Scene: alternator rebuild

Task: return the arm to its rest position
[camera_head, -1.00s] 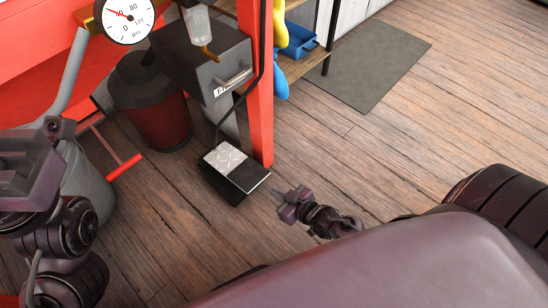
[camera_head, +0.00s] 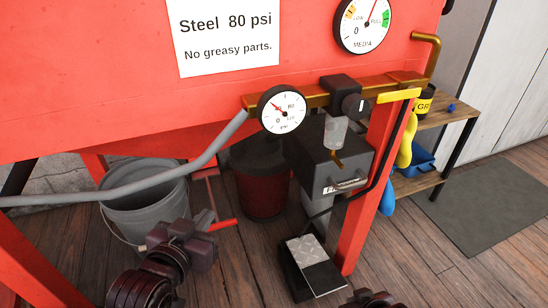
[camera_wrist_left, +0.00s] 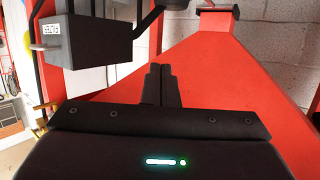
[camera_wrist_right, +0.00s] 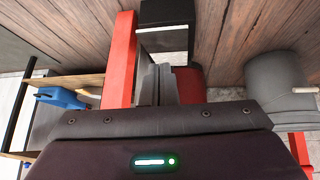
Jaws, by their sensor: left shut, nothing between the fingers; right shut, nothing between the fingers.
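My left gripper (camera_head: 188,236) is low in the head view, in front of a grey bucket (camera_head: 140,210) and apart from the red cabinet. In the left wrist view its two fingers (camera_wrist_left: 159,84) are together and empty, pointing toward a sloping red panel (camera_wrist_left: 200,70). My right gripper (camera_head: 370,298) shows only partly at the bottom edge of the head view, near the foot pedal. In the right wrist view its fingers (camera_wrist_right: 157,85) are together with nothing between them. A red post (camera_wrist_right: 120,60) stands just left of them in that picture.
The red cabinet (camera_head: 100,90) bears a pressure gauge (camera_head: 283,109) and a media gauge (camera_head: 363,22). A grey hose (camera_head: 160,183) crosses in front. A foot pedal (camera_head: 318,275) stands by a red leg. A shelf (camera_head: 450,108) is at right.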

